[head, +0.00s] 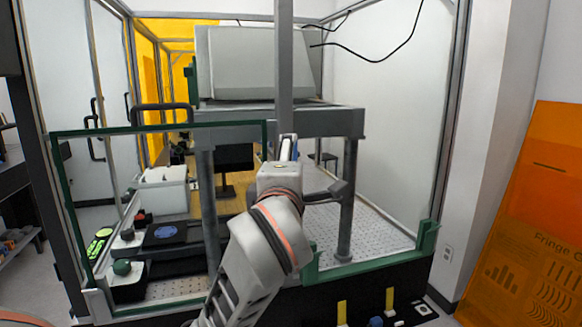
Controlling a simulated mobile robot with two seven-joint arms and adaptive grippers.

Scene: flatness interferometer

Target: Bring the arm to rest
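One of my arms, which I take to be the right one, rises from the bottom middle and reaches toward the opening of the framed enclosure. Its gripper (288,150) is at the far end, in front of the bench, and is seen from behind. Its fingertips are too small and covered to show whether they are open or shut, and I see nothing held. A curved piece with an orange band at the bottom left corner appears to be part of my other arm. That arm's gripper is out of view.
A green-edged clear panel (160,131) covers the enclosure's left front. Behind it are a white bin (163,190) and a dark plate with a blue disc (166,233). A grey bench (335,121) carries a large grey housing (262,62). An orange panel (530,220) leans at right.

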